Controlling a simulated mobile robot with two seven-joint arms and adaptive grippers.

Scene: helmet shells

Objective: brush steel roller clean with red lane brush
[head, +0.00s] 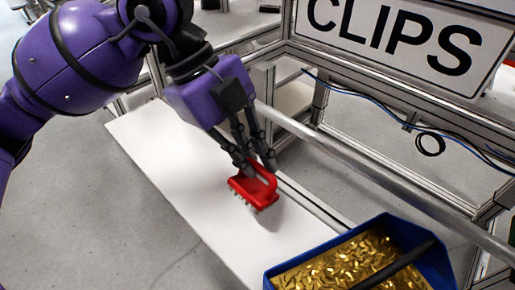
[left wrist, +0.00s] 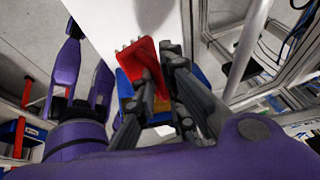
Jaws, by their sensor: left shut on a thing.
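The red lane brush (head: 256,188) has a looped handle and pale bristles on its underside. My left gripper (head: 256,168) is shut on its handle and holds it over the white board, bristles facing down. I cannot tell whether the bristles touch the board. The left wrist view shows the brush (left wrist: 147,62) between the fingers (left wrist: 160,95). A long grey steel bar, which looks like the steel roller (head: 350,157), runs diagonally to the right of the brush, apart from it.
A white board (head: 165,150) lies below the brush. A blue bin (head: 432,262) of brass-coloured clips stands at its near end, with a dark bar across it. A CLIPS sign (head: 400,40) hangs on the metal frame. Blue and black cables (head: 400,122) loop behind the bar.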

